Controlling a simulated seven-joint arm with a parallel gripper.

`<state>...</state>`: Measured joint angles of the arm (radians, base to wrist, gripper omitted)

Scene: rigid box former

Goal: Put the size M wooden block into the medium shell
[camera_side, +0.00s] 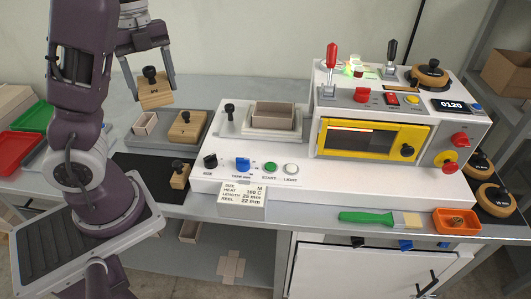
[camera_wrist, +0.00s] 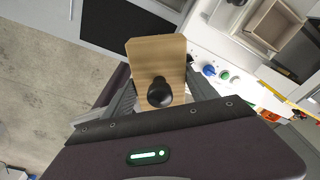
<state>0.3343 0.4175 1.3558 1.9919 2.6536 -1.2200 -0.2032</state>
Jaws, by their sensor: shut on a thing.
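A wooden block with a black knob (camera_side: 156,96) is held in the air by my gripper (camera_side: 150,85), left of and above the white machine. My gripper is shut on it, one finger on each side. The block also shows in the wrist view (camera_wrist: 150,52), tilted in the picture, with its knob toward the camera. No size mark is readable on it; I take it for the size M block. An open grey-brown shell (camera_side: 274,115), apparently the medium one, sits on a raised platform on the machine. It looks empty and also shows in the wrist view (camera_wrist: 272,25).
A black-knobbed post (camera_side: 230,112) stands left of the shell. The yellow-framed oven (camera_side: 372,138) rises to its right.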

